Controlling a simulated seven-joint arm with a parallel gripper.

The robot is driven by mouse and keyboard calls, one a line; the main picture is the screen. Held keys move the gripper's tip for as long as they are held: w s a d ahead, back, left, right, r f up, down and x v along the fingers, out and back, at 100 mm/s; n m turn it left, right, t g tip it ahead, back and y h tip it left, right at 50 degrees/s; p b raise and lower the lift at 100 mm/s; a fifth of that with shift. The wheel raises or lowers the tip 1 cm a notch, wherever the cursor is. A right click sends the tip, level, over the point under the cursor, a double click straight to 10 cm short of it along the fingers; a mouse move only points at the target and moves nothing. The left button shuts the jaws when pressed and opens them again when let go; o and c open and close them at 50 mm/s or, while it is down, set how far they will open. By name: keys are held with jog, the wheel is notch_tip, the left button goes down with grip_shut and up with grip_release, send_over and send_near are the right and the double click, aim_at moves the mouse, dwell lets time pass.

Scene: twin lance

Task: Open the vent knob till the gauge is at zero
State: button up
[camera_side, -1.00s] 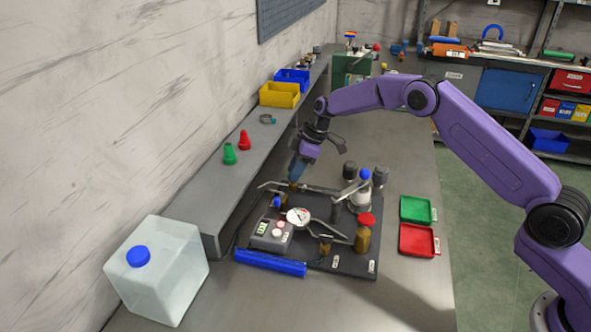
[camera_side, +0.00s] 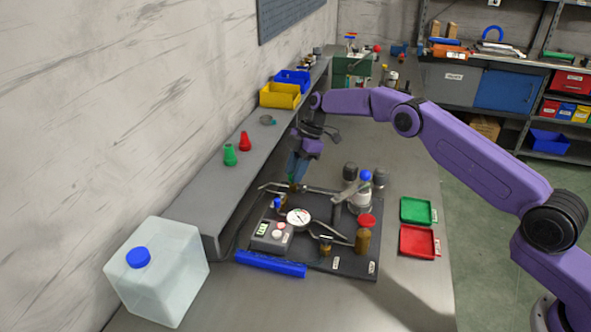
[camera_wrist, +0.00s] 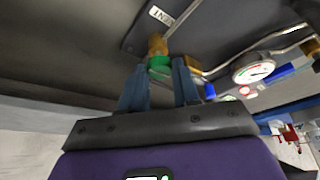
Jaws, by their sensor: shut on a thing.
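The vent knob (camera_wrist: 160,62) is green and sits on a brass fitting (camera_wrist: 157,44) beside a small white label in the wrist view. My gripper (camera_wrist: 160,80) is shut on the knob, with one blue finger on each side. In the side view my gripper (camera_side: 294,182) points down at the back left of the dark rig plate (camera_side: 352,262), and its fingers mostly hide the knob. The round white gauge (camera_side: 298,218) stands near the plate's middle. It also shows in the wrist view (camera_wrist: 253,68). Its needle reading is too small to tell.
A grey ledge (camera_side: 205,195) runs close to my gripper's left. Green (camera_side: 416,209) and red (camera_side: 418,241) trays lie right of the plate.

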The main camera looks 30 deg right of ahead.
jog(key=o, duration=1)
jog(key=shift+o, duration=0.2)
jog(key=v, duration=1.2)
